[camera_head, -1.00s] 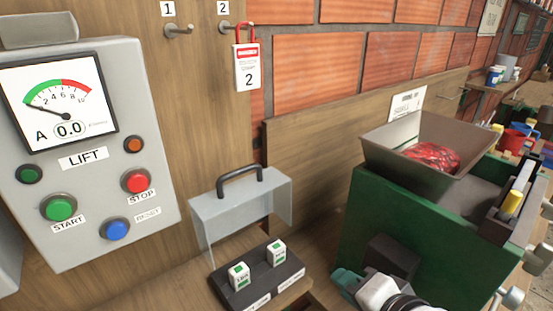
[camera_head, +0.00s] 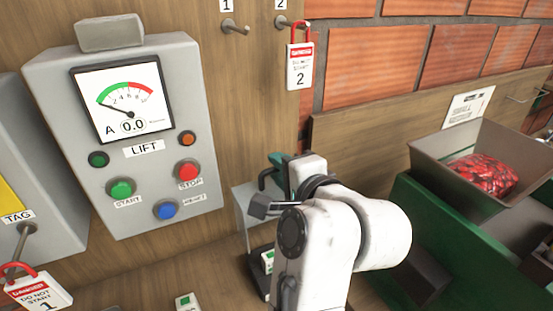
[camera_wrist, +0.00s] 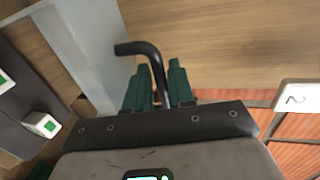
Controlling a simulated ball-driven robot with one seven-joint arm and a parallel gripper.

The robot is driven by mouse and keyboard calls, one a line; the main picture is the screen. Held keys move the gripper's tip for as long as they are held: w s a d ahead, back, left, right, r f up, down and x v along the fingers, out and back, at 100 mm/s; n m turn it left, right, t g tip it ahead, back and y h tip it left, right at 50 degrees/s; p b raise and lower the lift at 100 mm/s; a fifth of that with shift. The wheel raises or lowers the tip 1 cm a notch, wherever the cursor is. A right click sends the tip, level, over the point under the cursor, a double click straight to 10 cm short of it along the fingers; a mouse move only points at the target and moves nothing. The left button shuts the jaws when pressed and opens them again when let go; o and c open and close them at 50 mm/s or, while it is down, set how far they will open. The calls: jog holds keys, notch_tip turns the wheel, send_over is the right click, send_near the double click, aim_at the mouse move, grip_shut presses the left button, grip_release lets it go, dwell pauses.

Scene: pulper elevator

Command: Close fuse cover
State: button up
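The fuse cover (camera_head: 242,211) is a pale grey lid with a black handle, standing raised behind the dark fuse base (camera_head: 256,284). In the wrist view the cover (camera_wrist: 78,45) is at upper left and its black handle (camera_wrist: 150,52) runs between my fingers. My gripper (camera_head: 277,168) is at the handle, and its green fingers (camera_wrist: 157,82) look closed on it with little gap. A white fuse with a green mark (camera_head: 268,261) shows in the base; another fuse (camera_wrist: 42,125) shows in the wrist view. My arm hides much of the cover and base.
The grey LIFT panel (camera_head: 60,100) is on the wooden wall at left. Tag 2 (camera_head: 300,66) hangs from a hook above my gripper. A green machine with a hopper (camera_head: 440,155) stands at right. Another white-and-green block (camera_head: 185,302) lies at the bottom edge.

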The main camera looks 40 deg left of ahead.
jog(key=shift+x, duration=1.05)
jog(key=shift+c, duration=0.5)
grip_shut()
